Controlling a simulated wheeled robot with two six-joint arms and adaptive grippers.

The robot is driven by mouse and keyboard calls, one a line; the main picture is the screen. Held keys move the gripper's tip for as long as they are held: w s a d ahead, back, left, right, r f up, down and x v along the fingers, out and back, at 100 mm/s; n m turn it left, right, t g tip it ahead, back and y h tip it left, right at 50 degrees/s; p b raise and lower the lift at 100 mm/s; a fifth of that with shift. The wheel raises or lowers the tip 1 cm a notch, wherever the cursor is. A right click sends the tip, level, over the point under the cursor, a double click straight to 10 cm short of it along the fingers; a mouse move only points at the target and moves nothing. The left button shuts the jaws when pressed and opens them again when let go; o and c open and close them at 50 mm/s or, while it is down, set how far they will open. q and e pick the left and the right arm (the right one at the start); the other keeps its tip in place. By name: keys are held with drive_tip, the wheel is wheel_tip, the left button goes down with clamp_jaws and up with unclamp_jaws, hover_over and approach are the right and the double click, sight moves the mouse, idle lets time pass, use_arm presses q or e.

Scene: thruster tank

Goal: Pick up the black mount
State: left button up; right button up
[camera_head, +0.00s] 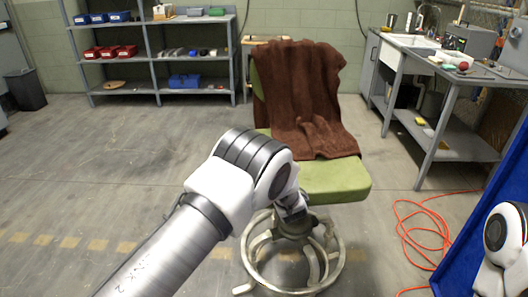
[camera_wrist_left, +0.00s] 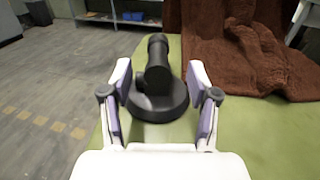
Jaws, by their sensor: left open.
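The black mount (camera_wrist_left: 158,108) stands on the green chair seat (camera_head: 338,181) in the left wrist view. It has a round disc base and a short upright neck. My left gripper (camera_wrist_left: 160,82) is open, with one finger on each side of the mount. I cannot tell whether the fingers touch it. In the head view my left arm hides the mount and most of the gripper. Part of my right arm shows at the lower right, but its gripper is out of view.
A brown towel (camera_head: 305,95) hangs over the chair back onto the seat. A shelf (camera_head: 145,55) with bins stands at the back left. A workbench (camera_head: 440,75) with a sink is at the right. An orange cable (camera_head: 412,222) lies on the floor.

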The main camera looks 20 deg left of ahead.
use_arm(q)
drive_tip(key=shift+w+a+r, duration=0.1)
drive_tip(key=shift+w+a, duration=0.1)
drive_tip(key=shift+w, duration=0.2)
drive_tip(key=x, duration=0.6)
drive_tip(key=shift+w+a, duration=0.1)
drive_tip(key=shift+a, duration=0.1)
drive_tip(key=shift+c, duration=0.7)
clamp_jaws()
